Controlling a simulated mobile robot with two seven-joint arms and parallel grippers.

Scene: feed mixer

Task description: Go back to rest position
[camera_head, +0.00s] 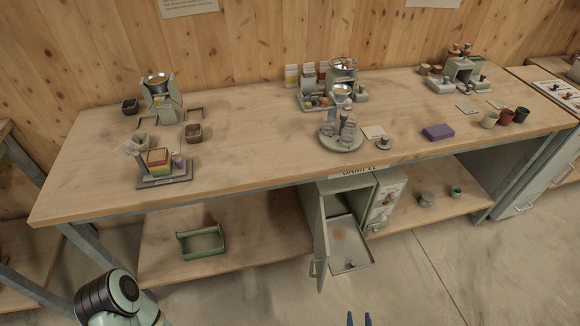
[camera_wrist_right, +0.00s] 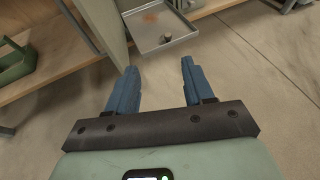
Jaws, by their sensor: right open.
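My right gripper (camera_head: 360,319) shows only its two blue fingertips at the bottom edge of the head view. In the right wrist view its fingers (camera_wrist_right: 160,90) are apart with nothing between them. It hangs over the floor, in front of the workbench and apart from it. My left arm (camera_head: 112,300) comes in at the lower left of the head view; its gripper does not show.
The workbench (camera_head: 255,160) carries several feed devices and cups. Below it, a cabinet door (camera_head: 320,240) stands open and a metal tray (camera_head: 352,262) sticks out. A green carrier (camera_head: 202,242) sits on the lower shelf. The floor (camera_head: 440,270) at right is clear.

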